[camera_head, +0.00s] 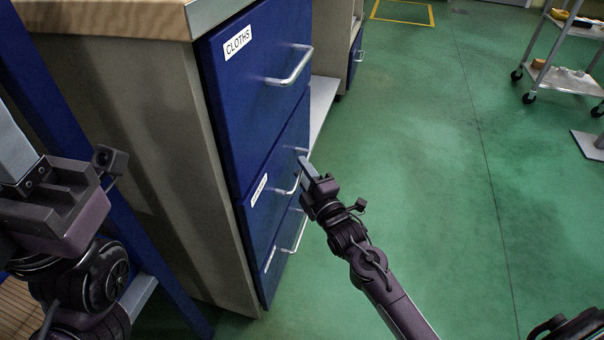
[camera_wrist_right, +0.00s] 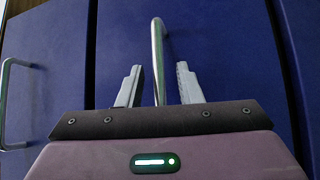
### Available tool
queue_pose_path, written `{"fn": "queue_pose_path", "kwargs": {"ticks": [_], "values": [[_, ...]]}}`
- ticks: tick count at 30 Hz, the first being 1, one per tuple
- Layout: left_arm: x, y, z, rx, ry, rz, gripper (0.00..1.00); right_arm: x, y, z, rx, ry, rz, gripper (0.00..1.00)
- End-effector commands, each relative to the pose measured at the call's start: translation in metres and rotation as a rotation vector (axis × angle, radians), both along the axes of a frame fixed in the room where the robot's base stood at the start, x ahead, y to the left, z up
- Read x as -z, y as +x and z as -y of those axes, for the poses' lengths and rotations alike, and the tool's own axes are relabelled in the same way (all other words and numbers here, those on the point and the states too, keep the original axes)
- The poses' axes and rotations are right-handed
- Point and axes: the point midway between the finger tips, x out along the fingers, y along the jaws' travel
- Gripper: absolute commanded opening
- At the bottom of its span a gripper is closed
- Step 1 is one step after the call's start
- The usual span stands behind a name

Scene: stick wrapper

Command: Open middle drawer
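The blue cabinet has three stacked drawers, and the middle drawer (camera_head: 268,172) looks shut, its front flush with the others. Its metal handle (camera_head: 293,187) is partly hidden by my right gripper (camera_head: 308,167), which reaches it from the right. In the right wrist view, the handle (camera_wrist_right: 158,50) stands between the two grey fingers of the right gripper (camera_wrist_right: 158,88). The fingers are apart, with a gap on each side of the handle.
The top drawer (camera_head: 255,95), labelled CLOTHS, and the bottom drawer (camera_head: 275,262) have similar handles. The cabinet has a wooden top (camera_head: 110,15). Green floor (camera_head: 440,190) lies open in front of the drawers. A wheeled cart (camera_head: 565,78) stands at the far right.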

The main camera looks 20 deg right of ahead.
Motion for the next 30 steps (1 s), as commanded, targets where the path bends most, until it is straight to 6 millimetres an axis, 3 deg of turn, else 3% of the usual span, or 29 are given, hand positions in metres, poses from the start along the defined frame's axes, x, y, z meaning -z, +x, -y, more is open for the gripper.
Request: {"fn": "queue_pose_path", "kwargs": {"ticks": [11, 18, 30], "values": [[-0.0019, -0.001, 0.0009, 0.001, 0.001, 0.007, 0.36, -0.0016, 0.007, -0.0016, -0.001, 0.001, 0.0, 0.31], [-0.0018, -0.0011, 0.0009, 0.0, 0.002, 0.008, 0.36, -0.0014, 0.0068, -0.0016, -0.001, 0.001, -0.001, 0.0], [-0.0047, -0.0016, 0.0007, 0.001, 0.001, 0.01, 0.36, -0.0017, 0.0045, 0.0017, 0.0, -0.001, -0.002, 0.0]]}}
